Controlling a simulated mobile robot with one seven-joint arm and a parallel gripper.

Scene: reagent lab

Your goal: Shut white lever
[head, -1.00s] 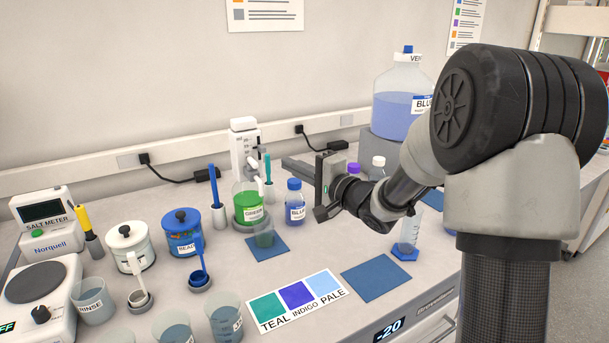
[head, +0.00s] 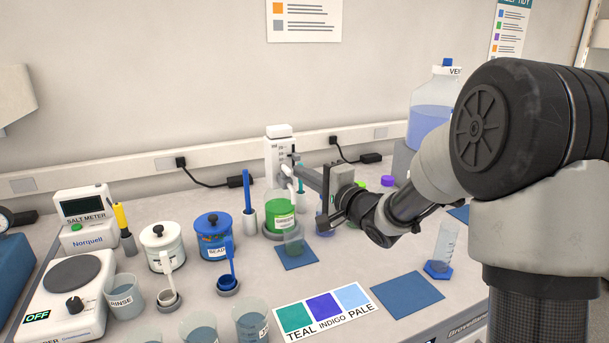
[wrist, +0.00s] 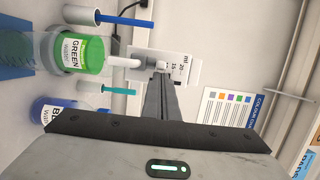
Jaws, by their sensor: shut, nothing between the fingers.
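The white dispenser (head: 279,150) with a millilitre scale stands at the back of the bench, behind the green bottle (head: 280,215). It also shows in the wrist view (wrist: 182,68). A short white lever (head: 287,171) shows at the dispenser's front; I take the white stub in the wrist view (wrist: 128,62) to be the same part. My gripper (head: 299,170) is shut and empty, its fingers reaching left toward the lever. In the wrist view the closed fingertips (wrist: 160,76) overlap the dispenser's face, close beside the white stub. I cannot tell whether they touch.
The blue bottle (wrist: 55,112) is close to my gripper and mostly hidden behind it in the head view. A small beaker (head: 294,240) stands on a blue mat (head: 297,257) in front of the green bottle. Purple and green caps (head: 387,181) show behind my wrist.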

